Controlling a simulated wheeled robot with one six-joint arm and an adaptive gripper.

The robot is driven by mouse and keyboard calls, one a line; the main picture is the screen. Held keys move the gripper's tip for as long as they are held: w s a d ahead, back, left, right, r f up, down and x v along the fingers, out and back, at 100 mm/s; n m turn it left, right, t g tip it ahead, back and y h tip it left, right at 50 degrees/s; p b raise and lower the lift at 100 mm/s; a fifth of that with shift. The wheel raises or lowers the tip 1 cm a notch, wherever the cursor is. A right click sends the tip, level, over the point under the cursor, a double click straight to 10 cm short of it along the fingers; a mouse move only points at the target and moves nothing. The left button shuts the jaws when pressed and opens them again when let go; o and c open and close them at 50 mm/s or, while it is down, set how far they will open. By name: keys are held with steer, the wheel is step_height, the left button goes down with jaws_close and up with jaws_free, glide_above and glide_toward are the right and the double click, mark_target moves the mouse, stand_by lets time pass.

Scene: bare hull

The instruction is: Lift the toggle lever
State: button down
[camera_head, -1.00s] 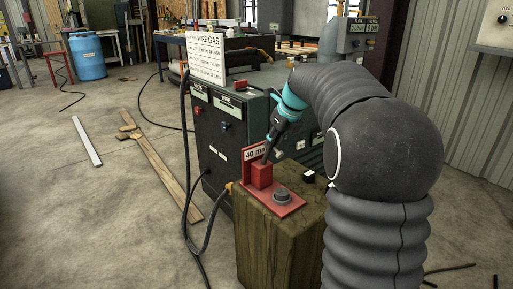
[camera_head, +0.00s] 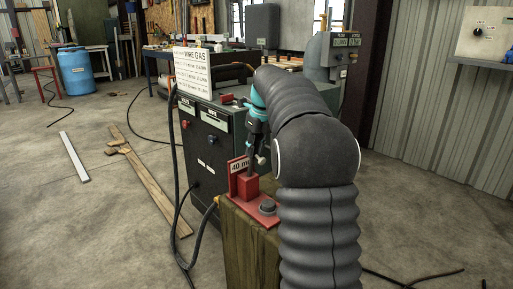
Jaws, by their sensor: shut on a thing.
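A red switch box (camera_head: 247,186) stands on a red base plate on top of a wooden post. A thin dark toggle lever (camera_head: 250,165) rises from the top of the box and stands close to upright. My gripper (camera_head: 256,147) is above the box, pointing down, shut on the upper part of the lever. The lever's tip is hidden by the gripper, and the fingers are too small to make out clearly.
A grey round knob (camera_head: 267,208) sits on the red plate (camera_head: 264,220) beside the box. The wooden post (camera_head: 245,250) supports the plate. A dark green welding machine (camera_head: 206,145) with cables stands behind.

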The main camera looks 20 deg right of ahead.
steer(key=c, duration=0.9)
jaws_free()
steer(key=shift+w+f, duration=0.25)
steer(key=shift+w, duration=0.05)
steer(key=shift+s+r, duration=0.15)
steer(key=shift+r, duration=0.15)
steer(key=v, duration=1.1)
steer(key=shift+r, duration=0.35)
